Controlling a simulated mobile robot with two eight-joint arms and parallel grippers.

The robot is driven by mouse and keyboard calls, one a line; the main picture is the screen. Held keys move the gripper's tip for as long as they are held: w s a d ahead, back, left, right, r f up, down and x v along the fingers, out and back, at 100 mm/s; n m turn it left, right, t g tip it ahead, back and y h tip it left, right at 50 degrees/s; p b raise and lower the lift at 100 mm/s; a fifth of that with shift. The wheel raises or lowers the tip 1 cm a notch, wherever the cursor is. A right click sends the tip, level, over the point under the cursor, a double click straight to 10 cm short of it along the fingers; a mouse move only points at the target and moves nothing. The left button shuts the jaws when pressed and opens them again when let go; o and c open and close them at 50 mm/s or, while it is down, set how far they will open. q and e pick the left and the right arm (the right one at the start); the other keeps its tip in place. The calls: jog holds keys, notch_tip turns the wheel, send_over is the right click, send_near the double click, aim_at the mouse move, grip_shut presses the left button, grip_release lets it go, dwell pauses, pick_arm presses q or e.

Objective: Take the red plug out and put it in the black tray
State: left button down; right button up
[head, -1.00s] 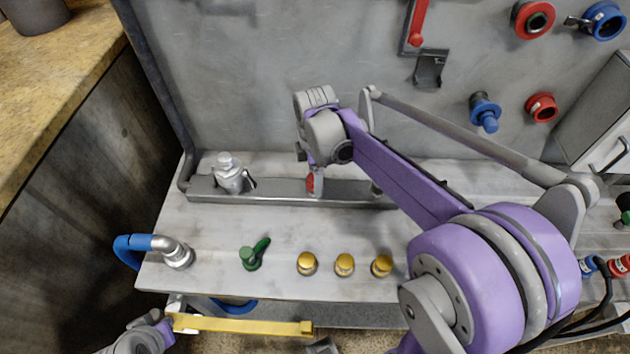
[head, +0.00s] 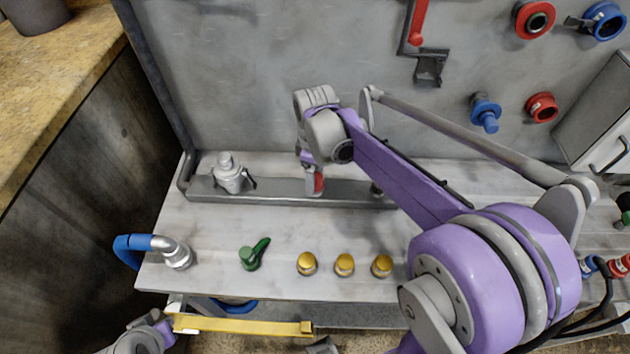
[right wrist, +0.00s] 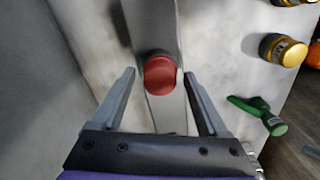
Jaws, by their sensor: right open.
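The red plug (head: 319,183) shows at the grey rail along the back of the bench, partly hidden by my right gripper (head: 312,186). In the right wrist view its round red end (right wrist: 160,74) lies on the rail between the fingertips of my right gripper (right wrist: 158,88). The fingers are open, one on each side, with a gap to the plug on the left and a smaller one on the right. Part of my left arm shows at the bottom left; its fingers cannot be made out. I cannot pick out a black tray.
A grey valve (head: 228,175) stands on the rail to the left. A green handle (head: 252,255) and yellow knobs (head: 345,265) sit on the bench front. A yellow bar (head: 250,325) runs below the edge. A dark bracket (head: 430,70) is on the back wall.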

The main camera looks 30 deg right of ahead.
jog(key=m, duration=1.5)
grip_shut()
jog(key=c, duration=0.7)
grip_release()
grip_shut()
jog(key=n, duration=0.4)
jog(key=shift+n, duration=0.4)
